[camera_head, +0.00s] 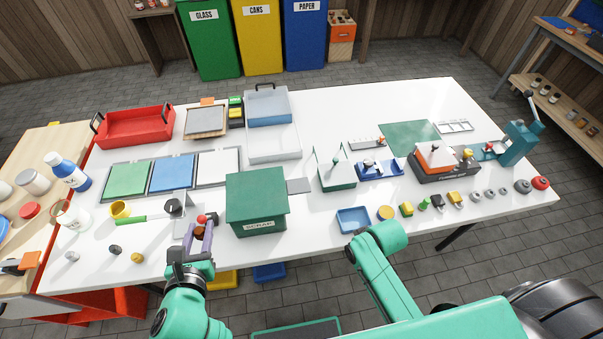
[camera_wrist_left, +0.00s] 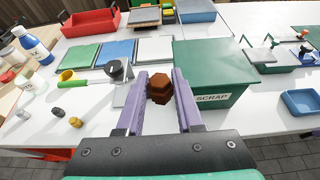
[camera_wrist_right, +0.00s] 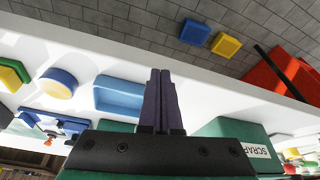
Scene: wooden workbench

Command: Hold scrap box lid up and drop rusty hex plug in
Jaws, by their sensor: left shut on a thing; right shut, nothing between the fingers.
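The green scrap box (camera_head: 262,228) stands at the table's front middle, its flat green lid (camera_head: 255,194) down. It also shows in the left wrist view (camera_wrist_left: 225,110), right of the fingers. My left gripper (camera_head: 203,226) is left of the box, above the table, shut on the rusty hex plug (camera_wrist_left: 160,88). The brown plug sits between the purple fingertips, apart from the box. My right gripper (camera_wrist_right: 160,82) is shut and empty. In the right wrist view the box (camera_wrist_right: 235,130) is to the right of its fingers. The head view does not show the right fingers.
A metal stand with a black cylinder (camera_head: 174,206) and a green-handled tool (camera_head: 132,219) lie left of the left gripper. A blue bin (camera_head: 353,220) and several small parts line the front edge right of the box. A small grey plate (camera_head: 299,186) lies beside the box.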

